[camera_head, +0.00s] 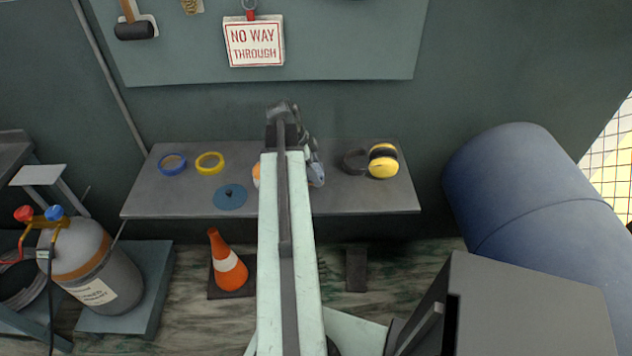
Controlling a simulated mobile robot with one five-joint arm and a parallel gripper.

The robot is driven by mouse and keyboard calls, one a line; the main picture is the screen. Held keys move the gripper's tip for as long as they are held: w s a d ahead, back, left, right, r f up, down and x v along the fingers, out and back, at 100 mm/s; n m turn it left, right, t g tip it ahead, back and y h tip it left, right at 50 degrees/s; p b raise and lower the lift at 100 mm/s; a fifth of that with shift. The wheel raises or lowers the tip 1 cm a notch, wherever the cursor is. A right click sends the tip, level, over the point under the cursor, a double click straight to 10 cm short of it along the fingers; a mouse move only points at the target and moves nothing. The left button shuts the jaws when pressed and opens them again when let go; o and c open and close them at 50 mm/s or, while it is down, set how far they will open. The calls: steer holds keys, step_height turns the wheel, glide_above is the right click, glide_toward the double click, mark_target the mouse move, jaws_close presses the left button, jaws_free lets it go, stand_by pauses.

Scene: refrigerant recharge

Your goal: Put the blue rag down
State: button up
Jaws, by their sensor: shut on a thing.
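My arm reaches away from me over the grey workbench (340,197). My gripper (312,158) is at its far end, just right of the arm and partly hidden by it. It is shut on the blue rag (317,174), of which only a small pale blue part shows beside the arm. I cannot tell whether the rag touches the bench.
On the bench are blue tape (172,164), yellow tape (209,163), a flat blue disc (229,198) and yellow-black earmuffs (383,161).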

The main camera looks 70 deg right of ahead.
step_height(320, 180, down, 3)
steer(key=shift+f+b, duration=0.1)
steer(key=shift+b, duration=0.85)
steer(key=shift+r, duration=0.3)
steer(key=shift+f, duration=0.25)
steer(key=o, duration=1.2)
steer(key=shift+r, duration=0.1)
